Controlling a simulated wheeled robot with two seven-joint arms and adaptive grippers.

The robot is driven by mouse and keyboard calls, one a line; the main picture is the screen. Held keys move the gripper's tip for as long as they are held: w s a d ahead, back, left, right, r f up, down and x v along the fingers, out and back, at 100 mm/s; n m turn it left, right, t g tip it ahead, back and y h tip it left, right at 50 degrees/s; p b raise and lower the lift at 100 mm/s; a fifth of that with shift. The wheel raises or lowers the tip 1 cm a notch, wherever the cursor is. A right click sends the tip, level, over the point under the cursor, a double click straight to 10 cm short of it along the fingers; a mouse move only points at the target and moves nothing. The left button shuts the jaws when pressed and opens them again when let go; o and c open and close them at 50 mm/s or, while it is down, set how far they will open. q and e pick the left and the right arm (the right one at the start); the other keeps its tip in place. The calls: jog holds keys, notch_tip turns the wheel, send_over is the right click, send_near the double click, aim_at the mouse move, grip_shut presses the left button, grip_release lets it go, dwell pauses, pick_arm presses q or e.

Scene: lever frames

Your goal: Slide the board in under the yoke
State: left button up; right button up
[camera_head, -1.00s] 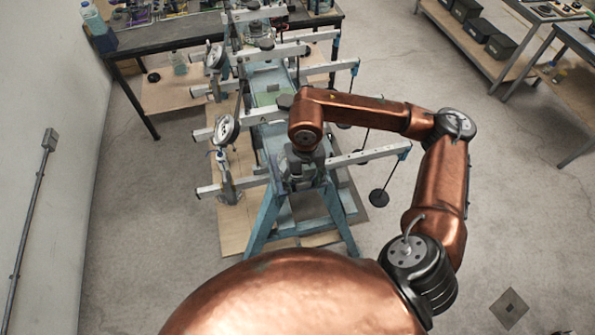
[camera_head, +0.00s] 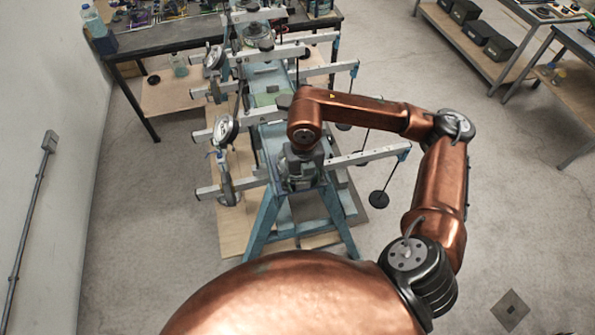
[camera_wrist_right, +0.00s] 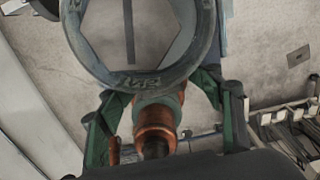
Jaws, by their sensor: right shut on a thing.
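My right gripper (camera_head: 302,160) reaches down over the near end of the blue lever frame (camera_head: 262,222). Its dark green fingers show in the right wrist view (camera_wrist_right: 162,112) on both sides of a grey metal ring (camera_wrist_right: 135,80). The ring has raised letters and a six-sided opening. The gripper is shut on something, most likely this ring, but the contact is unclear. My forearm hides part of the frame's top. I cannot pick out the yoke or the board with certainty. A flat wooden sheet (camera_head: 232,232) lies under the frame. My left gripper is not in view.
Silver levers cross the frame, with dial gauges (camera_head: 225,130) at the left and hanging black weights (camera_head: 379,199) at the right. A cluttered bench (camera_head: 170,36) stands at the back left. Shelves with black bins (camera_head: 498,47) stand at the right.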

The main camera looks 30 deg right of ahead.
jog(key=shift+w+d+f+b, duration=0.2)
jog(key=shift+w+b, duration=0.05)
jog(key=shift+w, duration=0.45)
jog(key=shift+w+d+f+b, duration=0.15)
jog(key=shift+w+d+b, duration=0.1)
jog(key=shift+w, duration=0.4)
jog(key=shift+c, duration=0.5)
jog(key=shift+w+d+r+t+h+b, duration=0.1)
jog(key=shift+w+d+t+b, duration=0.5)
jog(key=shift+w, duration=1.05)
jog(key=shift+w+d+f+t+h+b, duration=0.1)
jog(key=shift+w+d+t+b, duration=0.1)
jog(key=shift+w+b, duration=1.15)
jog(key=shift+w+d+r+t+h+b, duration=0.1)
jog(key=shift+w+d+t+b, duration=0.25)
jog(key=shift+w, duration=1.65)
jog(key=shift+c, duration=0.2)
jog(key=shift+w+d+b, duration=0.1)
jog(key=shift+w+b, duration=0.2)
jog(key=shift+w, duration=0.05)
jog(key=o, duration=0.4)
jog(key=shift+o, duration=0.2)
jog(key=shift+w+r, duration=0.1)
jog(key=shift+r, duration=0.1)
jog(key=shift+w+r+p, duration=0.2)
jog(key=shift+r+p, duration=0.9)
jog(key=shift+r, duration=1)
jog(key=shift+p+v, duration=0.6)
jog(key=shift+v, duration=0.75)
